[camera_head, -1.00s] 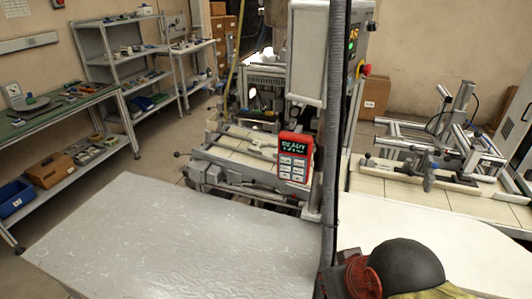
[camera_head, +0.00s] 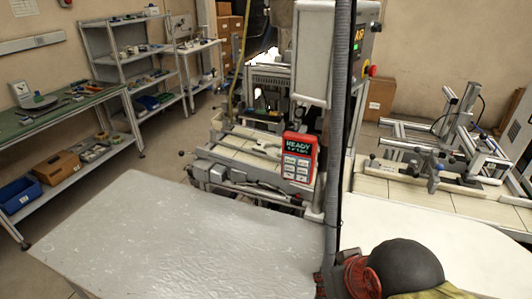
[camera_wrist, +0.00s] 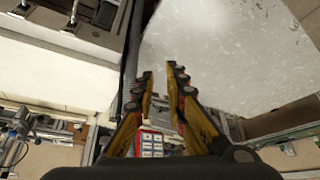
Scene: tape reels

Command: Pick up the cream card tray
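I cannot make out a cream card tray in either view. In the wrist view my gripper (camera_wrist: 160,72) has its two yellow and dark fingers apart, with a gap between the tips and nothing held. The tips show against the edge of the grey table (camera_wrist: 215,45). That grey table (camera_head: 170,235) is bare in the head view. In the head view, dark, red and yellow parts at the bottom right hide what is behind them, and I cannot see fingertips there.
A red keypad box (camera_head: 298,157) reading READY stands behind the grey table, by a machine (camera_head: 235,160). A pale table (camera_head: 430,230) lies to the right. Shelves (camera_head: 120,50) and a green-topped bench (camera_head: 60,110) stand at the left. A blue bin (camera_head: 18,195) sits low.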

